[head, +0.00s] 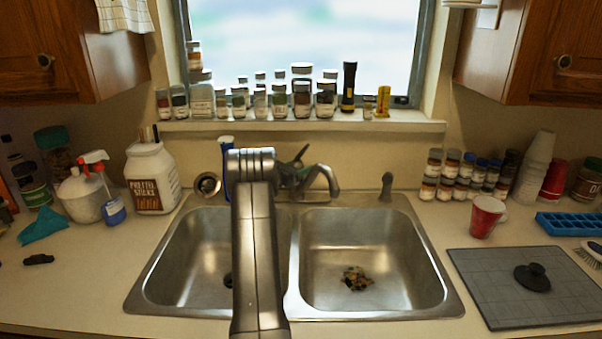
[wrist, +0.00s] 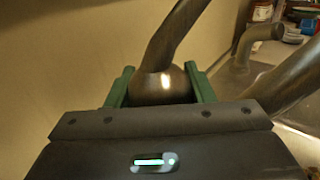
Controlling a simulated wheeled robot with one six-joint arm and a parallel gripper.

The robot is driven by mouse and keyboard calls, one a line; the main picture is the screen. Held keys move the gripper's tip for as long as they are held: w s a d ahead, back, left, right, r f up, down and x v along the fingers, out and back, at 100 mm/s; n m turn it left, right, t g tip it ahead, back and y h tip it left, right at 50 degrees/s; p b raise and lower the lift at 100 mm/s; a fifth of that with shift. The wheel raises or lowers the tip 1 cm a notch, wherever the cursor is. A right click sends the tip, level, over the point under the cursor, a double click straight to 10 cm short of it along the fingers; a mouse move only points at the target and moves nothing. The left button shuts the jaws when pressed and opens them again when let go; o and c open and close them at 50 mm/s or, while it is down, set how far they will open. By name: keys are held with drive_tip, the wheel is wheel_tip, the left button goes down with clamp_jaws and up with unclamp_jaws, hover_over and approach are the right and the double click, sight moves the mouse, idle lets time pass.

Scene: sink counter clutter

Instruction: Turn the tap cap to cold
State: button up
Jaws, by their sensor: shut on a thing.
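The tap cap (wrist: 163,88) is a rounded metal dome with a metal lever (wrist: 176,38) rising up and to the right from it in the wrist view. My gripper (wrist: 158,80) has its two green fingers on either side of the dome and is shut on it. In the head view the tap's spout (head: 324,177) curves to the right behind the sink. There my arm hides most of the tap, and only a little green of my gripper (head: 298,158) shows beside it. I see no hot or cold marking.
A double steel sink (head: 372,240) lies in front, with food scraps (head: 356,279) in its right basin. A blue bottle (head: 226,165) stands close left of the tap. Jars and a black flashlight (head: 348,87) line the window sill (head: 400,124) above. A red cup (head: 486,216) stands right.

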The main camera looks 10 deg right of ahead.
idle(0.3)
drive_tip(key=o, duration=0.7)
drive_tip(key=b+v, duration=0.3)
drive_tip(key=v, duration=1)
drive_tip(key=shift+s+a, duration=0.25)
drive_tip(key=shift+a, duration=0.05)
